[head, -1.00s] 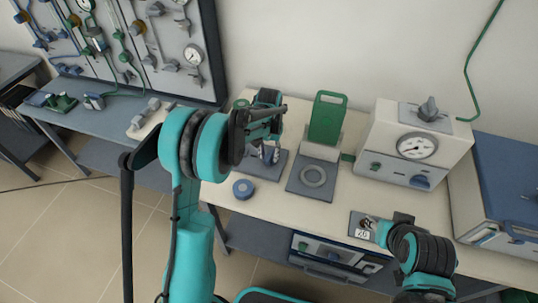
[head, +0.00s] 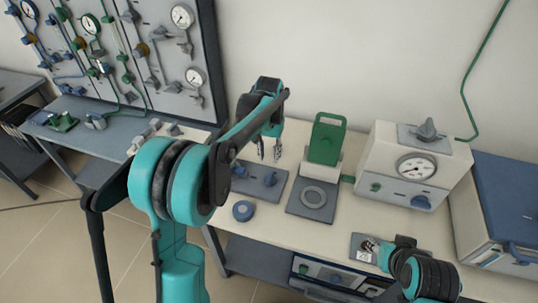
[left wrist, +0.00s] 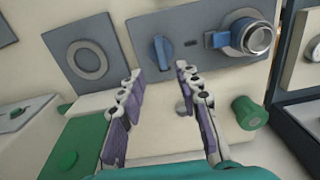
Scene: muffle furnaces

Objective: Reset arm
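My left gripper (head: 268,154) hangs over the back of the white bench, beside the green upright stand. Its two fingers are spread with nothing between them in the left wrist view (left wrist: 163,95). The left arm's large teal and black joint stands in the foreground left of the bench. My right gripper (head: 370,247) is low at the front edge of the bench, over a small dark plate with a white label (head: 363,256). Its fingers are too small and covered to tell whether they are open.
A blue-topped cabinet (head: 505,185) is at right, a gauge board (head: 150,50) at left.

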